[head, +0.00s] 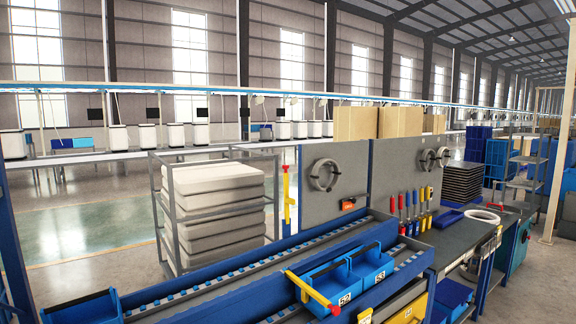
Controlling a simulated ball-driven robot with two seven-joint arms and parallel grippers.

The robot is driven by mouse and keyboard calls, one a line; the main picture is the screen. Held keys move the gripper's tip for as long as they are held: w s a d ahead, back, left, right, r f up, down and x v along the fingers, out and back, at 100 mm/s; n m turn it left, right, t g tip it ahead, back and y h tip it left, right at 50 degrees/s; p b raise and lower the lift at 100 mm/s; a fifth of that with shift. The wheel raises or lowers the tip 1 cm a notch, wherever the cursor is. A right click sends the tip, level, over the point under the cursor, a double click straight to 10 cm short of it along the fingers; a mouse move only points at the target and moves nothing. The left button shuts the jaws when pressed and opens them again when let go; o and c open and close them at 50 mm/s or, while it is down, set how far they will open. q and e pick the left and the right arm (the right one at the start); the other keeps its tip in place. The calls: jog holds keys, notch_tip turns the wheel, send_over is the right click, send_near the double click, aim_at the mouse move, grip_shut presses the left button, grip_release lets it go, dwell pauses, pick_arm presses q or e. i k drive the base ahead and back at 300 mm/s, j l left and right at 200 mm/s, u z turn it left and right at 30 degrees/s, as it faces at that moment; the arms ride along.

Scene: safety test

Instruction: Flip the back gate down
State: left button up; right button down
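A yellow gate bar with a red tip, the back gate (286,192), stands upright at the far side of the blue roller conveyor (240,271), beside the grey panel. A second yellow bar with red ends (311,289) lies low and slanted at the near side of the conveyor, by the blue bins (371,266). Neither of my grippers shows in the head view.
A metal rack of stacked pale trays (215,205) stands behind the conveyor, left of the upright bar. A workbench (455,245) with red, yellow and blue-handled tools is at right. Another blue bin (82,308) is at the lower left. Open floor lies at left.

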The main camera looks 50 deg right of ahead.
aim_at(287, 200)
jog(key=k+l, duration=0.1)
jog(key=l, duration=0.25)
jog(key=k+l, duration=0.1)
jog(key=l, duration=0.25)
jog(key=k+l, duration=0.1)
jog(key=l, duration=0.2)
jog(key=k+l, duration=0.1)
jog(key=l, duration=0.25)
